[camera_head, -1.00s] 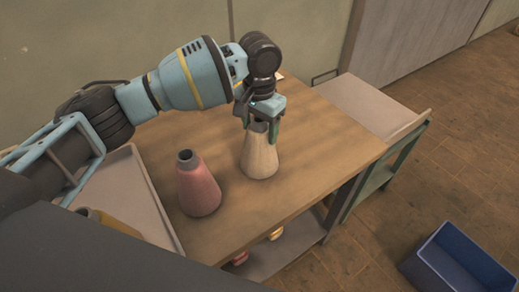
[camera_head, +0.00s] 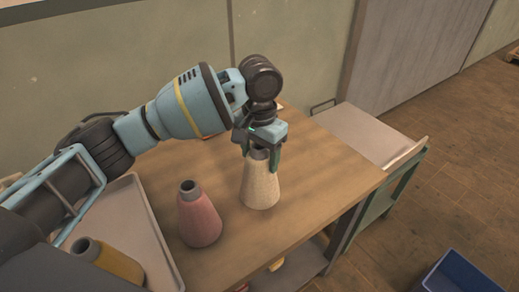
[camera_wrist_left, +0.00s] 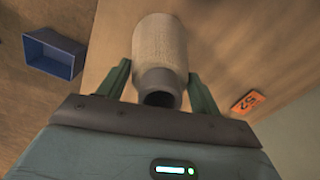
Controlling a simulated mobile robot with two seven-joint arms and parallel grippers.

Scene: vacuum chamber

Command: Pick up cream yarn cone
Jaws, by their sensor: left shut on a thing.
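The cream yarn cone (camera_head: 261,187) stands upright on the wooden table, or very slightly above it; I cannot tell which. My left gripper (camera_head: 262,158) points down over it and is shut on its narrow neck, one green finger on each side. In the left wrist view the cream yarn cone (camera_wrist_left: 160,45) sits between the two fingers (camera_wrist_left: 160,85), with the dark opening of its neck toward the palm. My right gripper is not in view.
A pink cone (camera_head: 199,216) stands left of the cream one on the table (camera_head: 310,180). A tray (camera_head: 140,215) at the left holds a yellow cone (camera_head: 110,262). A cart (camera_head: 365,135) adjoins at the right. A blue bin (camera_head: 455,275) is on the floor. An orange tag (camera_wrist_left: 248,102) lies on the table.

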